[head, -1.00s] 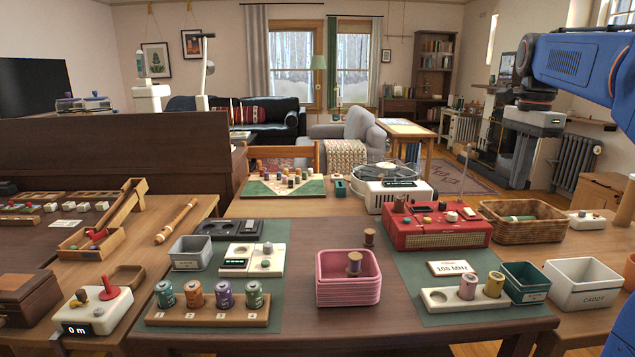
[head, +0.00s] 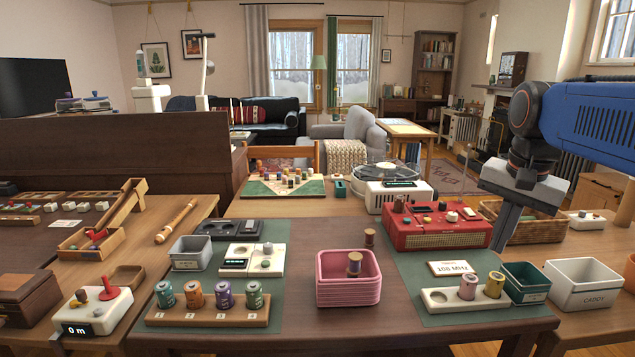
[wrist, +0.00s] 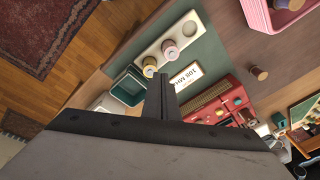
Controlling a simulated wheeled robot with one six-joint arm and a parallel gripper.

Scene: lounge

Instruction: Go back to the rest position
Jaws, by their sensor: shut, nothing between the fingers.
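My gripper (head: 506,222) is at the right in the head view. It points down, in front of the wicker basket and beside the right end of the red radio (head: 430,232). Its fingers are together with nothing between them. In the wrist view the closed fingers (wrist: 162,82) show above the table, with the green bin (wrist: 125,88) and the card (wrist: 187,76) close by in the picture. The rest position has no mark that I can see.
A green bin (head: 526,279), a white caddy (head: 583,285) and a wicker basket (head: 545,228) stand near my gripper. A holder (head: 437,299) with two spools is in front. A pink bin (head: 348,291) stands left. The air above the tables is mostly clear.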

